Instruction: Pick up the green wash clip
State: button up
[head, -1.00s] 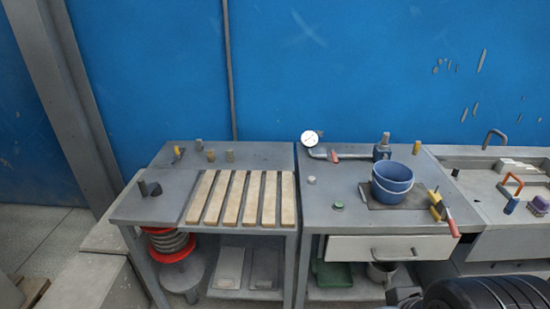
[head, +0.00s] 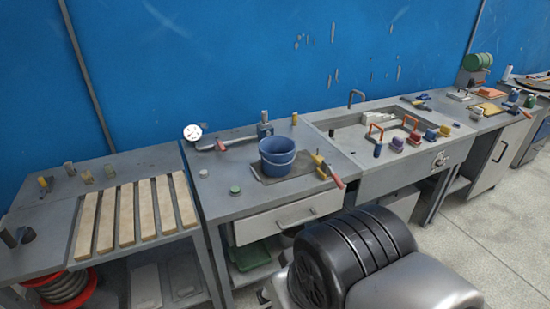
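I cannot make out a green wash clip for certain. A small round green piece (head: 235,190) lies on the bench top left of the blue bucket (head: 277,160); it looks like a low disc or cap. Several small coloured pieces (head: 414,139), red, purple and yellow among them, stand along the front edge of the sink unit, too small to tell apart well. My arm's black and silver links fill the bottom middle. A small grey and black part (head: 266,294) beside them may be my gripper; its fingers cannot be made out.
A slatted wooden rack (head: 133,215) is on the left bench. A green drum (head: 478,61) is far right. The right floor is clear.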

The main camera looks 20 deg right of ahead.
aim_at(109, 170)
jog(key=i+j, duration=1.8)
jog(key=j, duration=0.15)
